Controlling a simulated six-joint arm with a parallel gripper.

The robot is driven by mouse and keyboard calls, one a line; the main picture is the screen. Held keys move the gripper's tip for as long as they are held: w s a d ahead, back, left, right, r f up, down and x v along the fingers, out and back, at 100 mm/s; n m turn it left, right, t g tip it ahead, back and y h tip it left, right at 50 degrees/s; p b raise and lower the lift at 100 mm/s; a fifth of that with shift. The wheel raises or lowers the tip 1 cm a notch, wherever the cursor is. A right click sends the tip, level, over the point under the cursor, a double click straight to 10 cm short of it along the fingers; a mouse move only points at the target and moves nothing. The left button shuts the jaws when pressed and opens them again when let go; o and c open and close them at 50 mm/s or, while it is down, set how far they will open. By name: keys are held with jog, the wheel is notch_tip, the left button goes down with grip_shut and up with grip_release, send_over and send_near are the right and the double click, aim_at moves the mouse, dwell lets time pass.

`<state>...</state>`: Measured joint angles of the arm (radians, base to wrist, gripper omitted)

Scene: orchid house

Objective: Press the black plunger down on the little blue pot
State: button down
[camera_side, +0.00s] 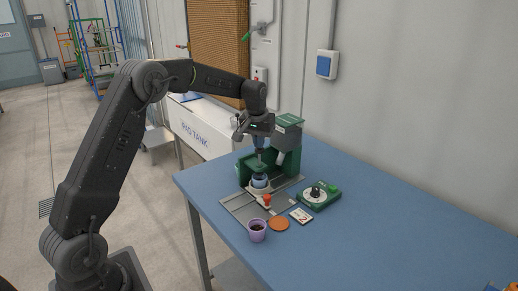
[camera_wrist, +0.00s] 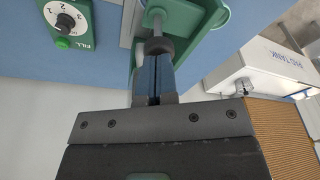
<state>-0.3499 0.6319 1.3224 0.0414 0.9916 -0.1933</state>
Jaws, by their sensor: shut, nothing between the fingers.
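In the side view, my gripper (camera_side: 261,151) points down into the green press (camera_side: 287,150), just above its green arm. In the wrist view, my gripper (camera_wrist: 154,62) is shut, its two blue fingers together and empty. The black plunger (camera_wrist: 159,46) is a round disc on a metal rod under the green arm, right by my fingertips in that picture; I cannot tell whether they touch. The small blue pot (camera_side: 259,183) stands upright on the metal base below the plunger in the side view. It is not visible in the wrist view.
A green dial box (camera_side: 319,195) sits right of the press. A red knob (camera_side: 267,199), purple pot (camera_side: 257,230), orange disc (camera_side: 279,223) and numbered card (camera_side: 300,216) lie in front. The blue table (camera_side: 390,230) is clear to the right. A white tank (camera_side: 203,128) stands behind.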

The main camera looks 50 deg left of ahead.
jog(key=shift+r, duration=2.85)
jog(key=shift+s+d+r, duration=0.1)
jog(key=shift+d+r, duration=0.1)
jog(key=s+d+r+m+t, duration=0.25)
jog(key=s+d+r, duration=0.55)
jog(key=s+d, duration=0.5)
jog(key=s+d+f+m, duration=0.1)
jog(key=s+d+f, duration=0.1)
jog(key=s, duration=0.8)
jog(key=s+d+f+m+t+h, duration=0.1)
jog(key=s+d, duration=0.3)
jog(key=s, duration=0.5)
jog(key=shift+s+d+f+m, duration=0.2)
jog(key=shift+s+f+m, duration=0.2)
jog(key=shift+f+m, duration=0.4)
